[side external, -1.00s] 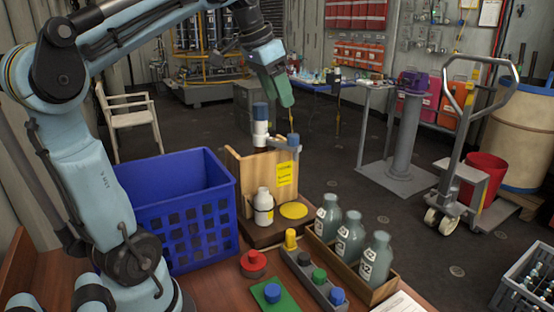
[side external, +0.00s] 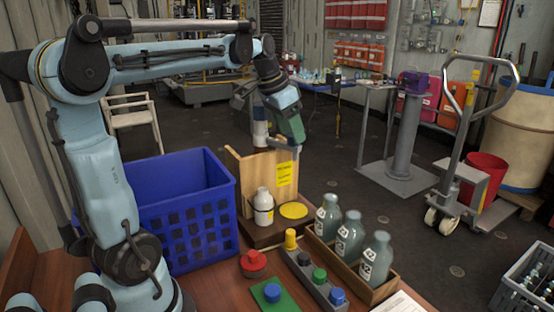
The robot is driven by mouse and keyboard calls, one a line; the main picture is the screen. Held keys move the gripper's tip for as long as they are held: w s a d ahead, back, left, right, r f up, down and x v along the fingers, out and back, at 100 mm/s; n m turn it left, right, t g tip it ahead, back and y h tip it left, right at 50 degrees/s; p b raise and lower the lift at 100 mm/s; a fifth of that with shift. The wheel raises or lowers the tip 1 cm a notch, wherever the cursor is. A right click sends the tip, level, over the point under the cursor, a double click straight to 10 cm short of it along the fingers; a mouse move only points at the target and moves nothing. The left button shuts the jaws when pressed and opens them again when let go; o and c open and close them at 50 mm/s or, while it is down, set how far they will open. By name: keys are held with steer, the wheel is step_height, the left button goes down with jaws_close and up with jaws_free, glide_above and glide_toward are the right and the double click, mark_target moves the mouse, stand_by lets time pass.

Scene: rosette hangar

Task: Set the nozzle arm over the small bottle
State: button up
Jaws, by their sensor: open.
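The nozzle arm (side external: 284,146) is a short grey bar at the top of a wooden stand (side external: 246,172). It reaches right from a white post (side external: 260,135) and lies above the yellow disc side of the base. The small bottle (side external: 263,207), white with a dark band, stands upright on the base, left of the yellow disc (side external: 293,210). My gripper (side external: 294,138) is open and points down at the right end of the nozzle arm. It hides the blue knob there; I cannot tell whether the fingers touch it.
A blue crate (side external: 190,210) stands close on the left. A wooden box of grey bottles (side external: 350,262) is at the right. Several coloured knobs, including a red one (side external: 253,261), stand in front. The air right of the stand is free.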

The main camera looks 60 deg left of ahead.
steer(key=shift+w+f, duration=0.15)
steer(key=shift+f, duration=0.3)
jaws_close()
